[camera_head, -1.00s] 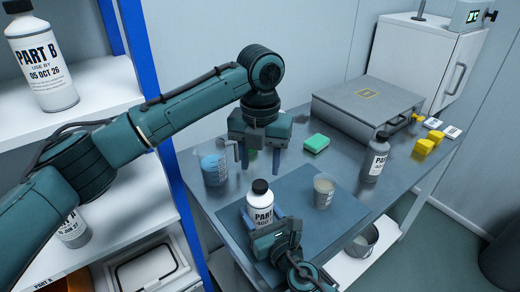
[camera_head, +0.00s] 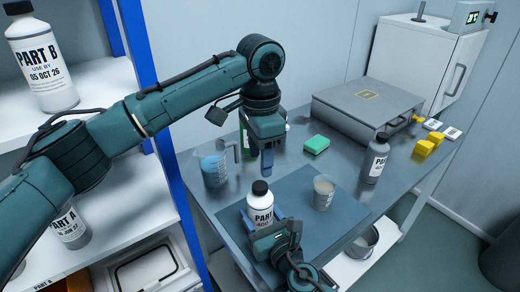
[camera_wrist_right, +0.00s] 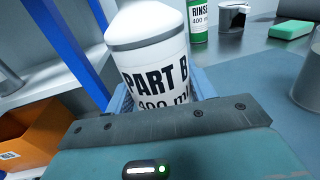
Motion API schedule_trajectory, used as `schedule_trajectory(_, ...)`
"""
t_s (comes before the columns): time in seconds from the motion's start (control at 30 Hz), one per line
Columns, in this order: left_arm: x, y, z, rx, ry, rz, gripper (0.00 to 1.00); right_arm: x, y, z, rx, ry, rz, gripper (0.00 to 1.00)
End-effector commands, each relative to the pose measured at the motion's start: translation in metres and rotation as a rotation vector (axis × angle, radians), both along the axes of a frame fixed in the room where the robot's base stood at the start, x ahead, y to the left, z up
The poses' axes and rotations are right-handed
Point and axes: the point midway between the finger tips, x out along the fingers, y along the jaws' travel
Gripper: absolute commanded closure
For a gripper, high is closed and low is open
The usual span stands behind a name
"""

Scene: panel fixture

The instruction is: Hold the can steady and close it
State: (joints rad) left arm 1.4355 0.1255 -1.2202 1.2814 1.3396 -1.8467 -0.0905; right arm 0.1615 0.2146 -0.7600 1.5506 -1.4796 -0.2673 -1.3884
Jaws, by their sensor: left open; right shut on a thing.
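The can is a white and grey bottle labelled PART B (camera_wrist_right: 155,75); in the head view it stands upright (camera_head: 260,212) on the dark mat, with a black cap (camera_head: 260,187) on its top. I cannot tell how tight the cap is. My right gripper (camera_head: 265,224) is shut around the bottle's body from the front, its blue fingers on either side. The bottle's top is cut off in the right wrist view. My left gripper (camera_head: 267,160) is open and empty, pointing down behind the bottle and higher than it; its fingers overlap in this view.
On the bench stand a blue-filled beaker (camera_head: 213,168), a green can (camera_wrist_right: 199,20), a green sponge (camera_head: 317,144), a cup (camera_head: 324,194), a grey bottle (camera_head: 376,160), a grey case (camera_head: 350,105) and yellow blocks (camera_head: 424,147). A shelf with a blue post (camera_head: 140,70) is at left.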

Motion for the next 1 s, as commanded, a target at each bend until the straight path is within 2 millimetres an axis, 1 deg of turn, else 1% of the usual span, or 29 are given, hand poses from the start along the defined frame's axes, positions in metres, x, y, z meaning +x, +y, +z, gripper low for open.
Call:
schedule_trajectory(0.03,0.0002,0.0002,0.0012,0.000,-0.001,0.106,0.52,-0.0002,0.0000,-0.0006,0.000,0.001,0.000,1.00)
schedule_trajectory(0.1,0.0003,0.0003,0.0026,0.000,-0.001,0.261,0.52,-0.0002,0.0000,-0.0006,0.000,0.001,0.000,1.00)
schedule_trajectory(0.3,0.0003,0.0004,0.0061,0.000,-0.002,0.671,0.52,-0.0002,0.0000,-0.0005,0.000,0.001,0.000,1.00)
schedule_trajectory(0.4,0.0001,0.0004,0.0071,0.000,-0.001,0.827,0.52,-0.0002,0.0000,-0.0005,0.000,0.001,0.000,1.00)
schedule_trajectory(0.5,-0.0001,0.0004,0.0079,0.000,0.000,0.939,0.52,-0.0002,0.0000,-0.0005,0.000,0.001,0.000,1.00)
schedule_trajectory(0.6,-0.0001,0.0004,0.0083,0.001,0.000,1.005,0.52,-0.0002,0.0000,-0.0005,0.000,0.001,0.000,1.00)
schedule_trajectory(0.7,-0.0001,0.0004,0.0085,0.001,0.000,1.033,0.52,-0.0002,0.0000,-0.0005,0.000,0.001,0.000,1.00)
schedule_trajectory(1.0,-0.0001,0.0004,0.0083,0.000,0.000,1.036,0.52,-0.0001,0.0000,-0.0005,0.000,0.001,0.000,1.00)
